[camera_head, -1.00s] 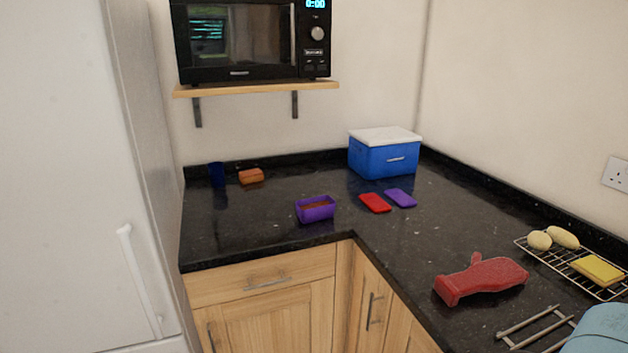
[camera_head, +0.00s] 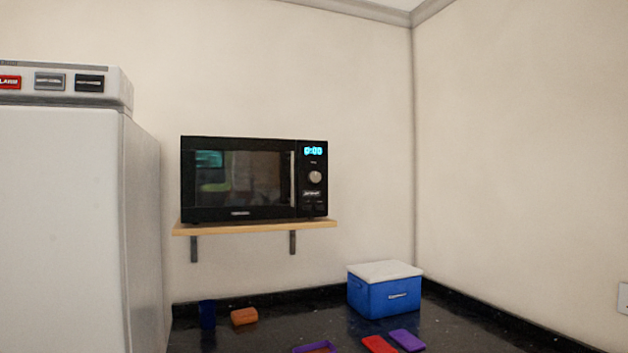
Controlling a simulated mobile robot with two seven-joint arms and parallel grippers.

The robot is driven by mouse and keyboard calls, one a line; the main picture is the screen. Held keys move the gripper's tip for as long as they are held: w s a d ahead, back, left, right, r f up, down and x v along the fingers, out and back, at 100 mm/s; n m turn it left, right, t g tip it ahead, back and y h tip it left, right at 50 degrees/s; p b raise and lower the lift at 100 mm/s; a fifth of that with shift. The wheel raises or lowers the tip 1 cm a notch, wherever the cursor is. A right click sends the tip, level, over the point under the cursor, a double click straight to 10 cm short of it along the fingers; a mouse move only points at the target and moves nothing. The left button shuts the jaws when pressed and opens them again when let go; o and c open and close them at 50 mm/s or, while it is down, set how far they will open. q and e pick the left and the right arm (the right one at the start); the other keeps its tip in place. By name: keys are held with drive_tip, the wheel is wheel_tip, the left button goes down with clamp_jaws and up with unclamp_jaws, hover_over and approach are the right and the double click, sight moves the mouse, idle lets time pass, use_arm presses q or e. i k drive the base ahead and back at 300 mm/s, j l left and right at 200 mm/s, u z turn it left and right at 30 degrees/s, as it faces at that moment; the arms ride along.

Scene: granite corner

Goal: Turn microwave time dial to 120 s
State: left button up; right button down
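The black microwave (camera_head: 245,180) stands on a wooden wall shelf in the middle of the head view. Its door is shut, with a vertical silver handle at the door's right side. The round silver time dial (camera_head: 315,177) sits on the control panel at the right. The lit display (camera_head: 314,151) above the dial reads 0:00. Neither of my grippers shows in the view.
The wooden shelf (camera_head: 255,228) hangs on two brackets above the black counter. A tall white fridge (camera_head: 60,220) stands at the left. On the counter are a blue box with a white lid (camera_head: 385,295), a dark blue cup (camera_head: 207,314), an orange-brown block (camera_head: 244,316) and flat red and purple items.

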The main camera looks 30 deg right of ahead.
sight(314, 178)
drive_tip(key=i+j, duration=0.1)
drive_tip(key=i, duration=0.35)
drive_tip(key=i+j, duration=0.1)
drive_tip(key=i, duration=0.35)
drive_tip(key=z, duration=2.7)
